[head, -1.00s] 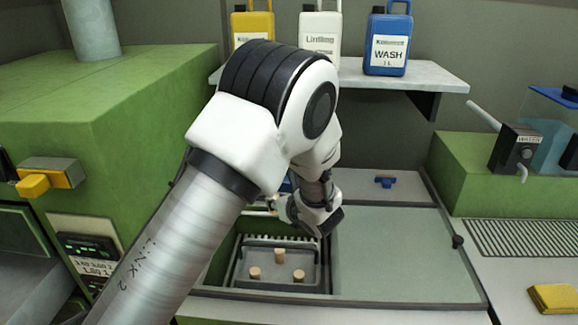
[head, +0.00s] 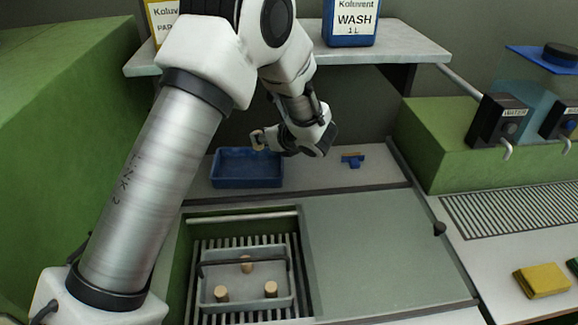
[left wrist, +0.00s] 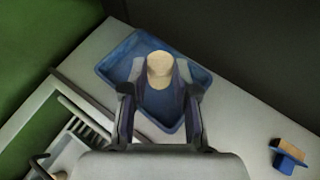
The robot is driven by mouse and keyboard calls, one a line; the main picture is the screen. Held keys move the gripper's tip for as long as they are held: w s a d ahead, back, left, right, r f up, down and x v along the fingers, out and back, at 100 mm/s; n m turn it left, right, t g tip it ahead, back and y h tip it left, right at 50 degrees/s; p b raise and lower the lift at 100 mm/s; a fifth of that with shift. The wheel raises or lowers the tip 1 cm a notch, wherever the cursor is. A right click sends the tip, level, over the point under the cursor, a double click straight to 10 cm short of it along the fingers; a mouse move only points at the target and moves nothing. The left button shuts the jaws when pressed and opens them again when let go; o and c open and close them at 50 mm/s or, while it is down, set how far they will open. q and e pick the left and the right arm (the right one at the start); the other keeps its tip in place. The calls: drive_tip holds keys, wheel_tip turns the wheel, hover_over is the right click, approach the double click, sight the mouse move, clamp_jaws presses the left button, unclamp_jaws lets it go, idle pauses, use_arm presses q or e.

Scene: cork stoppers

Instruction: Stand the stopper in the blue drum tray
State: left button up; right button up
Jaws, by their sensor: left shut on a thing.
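My left gripper (head: 266,139) is shut on a cork stopper (head: 257,138), held above the right part of the blue drum tray (head: 247,170) at the back of the counter. In the left wrist view the stopper (left wrist: 160,68) sits between the fingers, with the blue tray (left wrist: 113,62) around and below it. The tray's visible floor is bare; part of it is hidden behind the gripper in the wrist view. Several more stoppers are not seen in this tray. My right gripper is not in view.
A grey tray (head: 206,283) with three stoppers, one of them this one (head: 221,293), stands on slats in the sunken bay. A small blue tool (head: 352,160) lies right of the blue tray. A shelf (head: 400,46) with bottles overhangs the back. A yellow sponge (head: 541,280) lies right.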

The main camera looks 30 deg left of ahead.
use_arm(q)
drive_tip(key=f, duration=0.3)
drive_tip(key=f+p, duration=0.1)
drive_tip(key=f, duration=0.3)
drive_tip(key=f+p, duration=0.1)
drive_tip(key=f, duration=0.2)
drive_tip(key=shift+s+a+f, duration=0.2)
drive_tip(key=shift+s+f, duration=0.1)
drive_tip(key=shift+f, duration=0.05)
drive_tip(key=shift+a+f, duration=0.1)
drive_tip(key=shift+f+b, duration=0.2)
drive_tip(key=shift+b, duration=0.1)
drive_tip(key=o, duration=0.5)
drive_tip(key=shift+r, duration=0.1)
drive_tip(key=shift+c, duration=0.2)
